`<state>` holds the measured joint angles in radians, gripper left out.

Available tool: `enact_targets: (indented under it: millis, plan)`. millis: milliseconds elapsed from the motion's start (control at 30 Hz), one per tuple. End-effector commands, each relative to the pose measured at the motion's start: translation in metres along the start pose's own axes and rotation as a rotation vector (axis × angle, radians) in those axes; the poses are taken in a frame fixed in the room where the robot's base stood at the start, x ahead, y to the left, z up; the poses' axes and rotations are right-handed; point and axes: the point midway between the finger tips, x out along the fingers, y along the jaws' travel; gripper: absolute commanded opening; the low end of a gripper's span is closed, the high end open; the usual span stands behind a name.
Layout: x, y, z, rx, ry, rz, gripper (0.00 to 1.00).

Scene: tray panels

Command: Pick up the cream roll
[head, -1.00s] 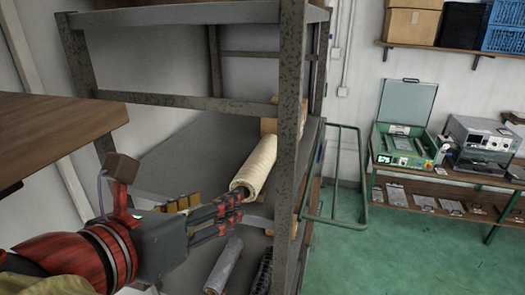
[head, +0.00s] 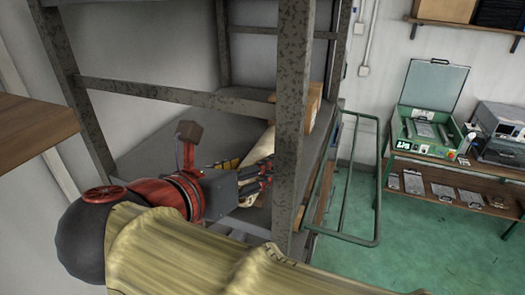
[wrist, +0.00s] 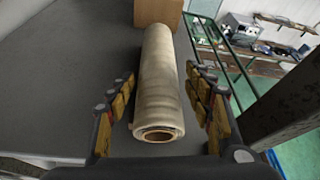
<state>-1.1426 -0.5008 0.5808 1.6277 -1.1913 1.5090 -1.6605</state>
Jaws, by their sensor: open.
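The cream roll (wrist: 158,80) lies on the grey shelf (wrist: 75,65) in the wrist view, its open end with a brown core facing me. My gripper (wrist: 163,105) is open, with one finger on each side of the roll's near part. A gap shows between the roll and the fingers on both sides. In the head view my gripper (head: 262,178) reaches into the rack, and only part of the cream roll (head: 262,146) shows behind it. The rack's front post and my arm hide the rest.
A cardboard box (wrist: 158,12) stands just beyond the roll's far end. The rack's metal post (head: 292,125) stands close to the right of my gripper, and a crossbar (head: 170,95) runs above my arm. The shelf left of the roll is clear.

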Motion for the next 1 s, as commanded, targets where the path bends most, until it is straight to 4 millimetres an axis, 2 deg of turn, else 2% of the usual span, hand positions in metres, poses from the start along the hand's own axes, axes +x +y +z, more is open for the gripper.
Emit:
enact_targets:
  millis: [167, 500, 800, 1000]
  plan:
    - [0.011, 0.000, 0.000, 0.000, 0.001, -0.002, 0.52]
    - [0.053, 0.003, 0.000, 0.000, 0.001, -0.001, 0.52]
    - [0.057, 0.003, -0.001, 0.000, 0.001, 0.001, 0.52]
    - [0.057, 0.003, -0.001, 0.000, 0.001, 0.001, 0.41]
